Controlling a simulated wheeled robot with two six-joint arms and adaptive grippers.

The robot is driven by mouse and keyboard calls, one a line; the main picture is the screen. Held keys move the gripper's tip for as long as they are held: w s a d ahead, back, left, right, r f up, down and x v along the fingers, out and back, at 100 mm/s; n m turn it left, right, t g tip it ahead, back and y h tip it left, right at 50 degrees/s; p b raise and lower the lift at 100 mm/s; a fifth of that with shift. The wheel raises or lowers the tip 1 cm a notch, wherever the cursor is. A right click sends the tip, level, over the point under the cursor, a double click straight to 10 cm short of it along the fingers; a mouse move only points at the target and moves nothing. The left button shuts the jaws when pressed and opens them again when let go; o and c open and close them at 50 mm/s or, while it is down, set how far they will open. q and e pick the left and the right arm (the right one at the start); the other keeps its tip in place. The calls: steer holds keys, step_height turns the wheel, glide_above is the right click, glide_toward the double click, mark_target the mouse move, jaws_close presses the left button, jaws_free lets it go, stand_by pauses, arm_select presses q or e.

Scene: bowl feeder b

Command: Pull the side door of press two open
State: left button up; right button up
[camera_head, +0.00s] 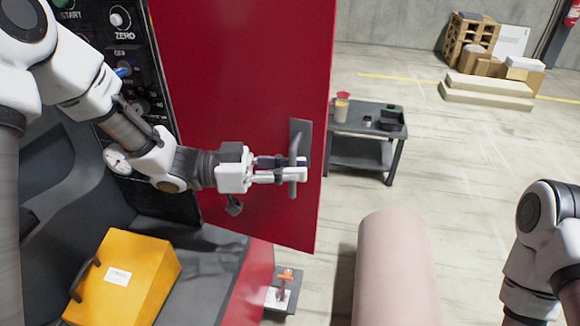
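The red side door (235,75) of the press is a tall flat panel in the middle left of the head view. It stands beside the black control panel (125,60). A dark upright handle (301,135) sits near the door's right edge. My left gripper (292,169) reaches across the door from the left. Its two fingers close on the handle, one on each side, and partly cover it. My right arm shows at the right edge, but its gripper is out of view.
A yellow box (135,275) with a dark handle sits low at the left. A dark side table (362,152) with small containers stands right of the door. A small orange-topped item (286,276) is below the door. Pallets and boxes are at the back right.

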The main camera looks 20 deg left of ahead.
arm_select(q)
steer(key=o, duration=0.4)
steer(key=shift+d+f, duration=0.1)
steer(key=shift+f, duration=0.1)
steer(key=shift+c, duration=0.2)
steer(key=shift+w+d, duration=0.1)
steer(key=shift+w, duration=0.05)
steer(key=shift+a+r, duration=0.15)
steer(key=shift+a, duration=0.05)
steer(key=v, duration=1.1)
steer(key=shift+a, duration=0.3)
